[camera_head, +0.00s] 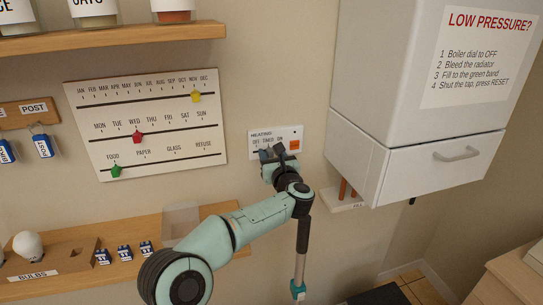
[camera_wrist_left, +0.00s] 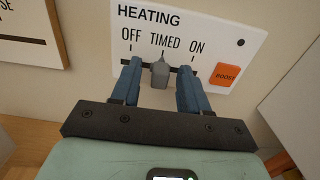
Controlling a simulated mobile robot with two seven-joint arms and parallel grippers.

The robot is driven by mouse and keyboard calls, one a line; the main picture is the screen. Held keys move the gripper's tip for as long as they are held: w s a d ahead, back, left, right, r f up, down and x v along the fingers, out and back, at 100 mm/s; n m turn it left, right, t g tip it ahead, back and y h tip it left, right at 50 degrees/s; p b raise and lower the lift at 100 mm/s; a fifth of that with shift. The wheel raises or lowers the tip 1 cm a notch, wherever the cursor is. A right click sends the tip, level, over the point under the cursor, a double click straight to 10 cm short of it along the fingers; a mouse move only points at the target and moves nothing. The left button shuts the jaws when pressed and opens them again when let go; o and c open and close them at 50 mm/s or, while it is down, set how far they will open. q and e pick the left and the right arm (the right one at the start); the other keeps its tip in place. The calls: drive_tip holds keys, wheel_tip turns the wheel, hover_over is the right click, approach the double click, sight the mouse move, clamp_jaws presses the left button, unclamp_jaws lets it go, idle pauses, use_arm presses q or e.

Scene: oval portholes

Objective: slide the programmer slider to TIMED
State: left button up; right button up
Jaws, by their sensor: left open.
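The programmer is a white HEATING panel (camera_head: 288,138) on the wall, also seen in the left wrist view (camera_wrist_left: 222,42). It is marked OFF, TIMED and ON above a dark slot. The grey slider knob (camera_wrist_left: 160,73) stands in the slot under the TIMED mark. My left gripper (camera_wrist_left: 158,82) is open at the panel, one blue finger on each side of the knob, with visible gaps to it. In the head view my left gripper (camera_head: 273,155) covers the lower part of the panel and hides the knob. My right gripper is not in view.
An orange BOOST button (camera_wrist_left: 226,75) is right of the slot. A calendar board (camera_head: 150,120) hangs to the left, and a white boiler cabinet (camera_head: 375,100) juts out to the right. A wooden shelf (camera_head: 70,282) with a bulb and small boxes runs below left.

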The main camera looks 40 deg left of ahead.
use_arm(q)
drive_tip(key=shift+s+d+f+b, duration=0.1)
drive_tip(key=shift+s+d+b, duration=0.25)
drive_tip(key=shift+d, duration=0.1)
drive_tip(key=b+v, duration=0.4)
drive_tip(key=v, duration=0.8)
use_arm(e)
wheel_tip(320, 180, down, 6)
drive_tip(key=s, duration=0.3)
use_arm(q)
drive_tip(key=shift+d, duration=0.15)
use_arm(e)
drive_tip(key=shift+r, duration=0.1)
